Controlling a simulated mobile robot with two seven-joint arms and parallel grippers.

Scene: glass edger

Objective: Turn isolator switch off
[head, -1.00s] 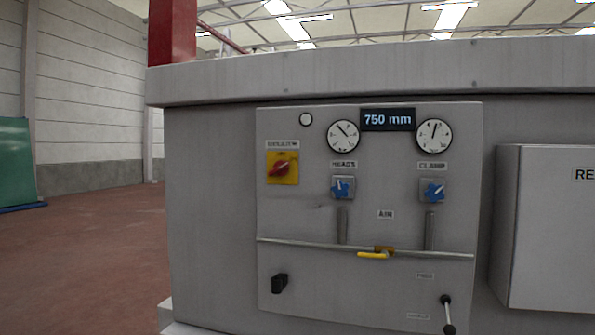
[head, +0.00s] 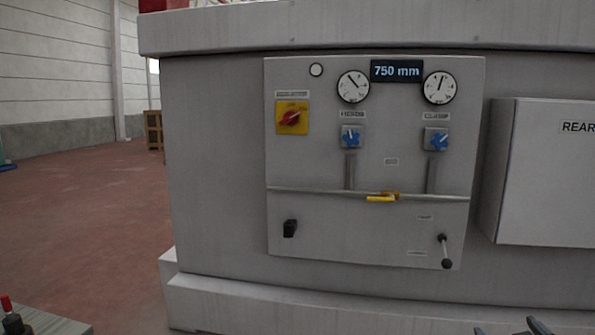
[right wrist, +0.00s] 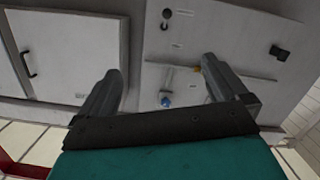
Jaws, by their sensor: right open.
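The isolator switch (head: 291,118) is a red rotary knob on a yellow square plate, at the upper left of the grey control panel (head: 330,230). Its handle slants up to the right. My right gripper (head: 513,329) shows only as dark tips at the bottom right edge of the head view, well below and right of the switch. In the right wrist view my right gripper (right wrist: 160,68) is open and empty, its fingers pointing at the panel, which appears upside down. I cannot make out the isolator switch there. My left gripper is not in view.
Blue HEADS (head: 350,137) and CLAMP (head: 436,139) knobs sit under two gauges. A pipe with a yellow lever (head: 381,198) crosses the panel. A grey box (head: 545,180) protrudes at right. Open floor lies left.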

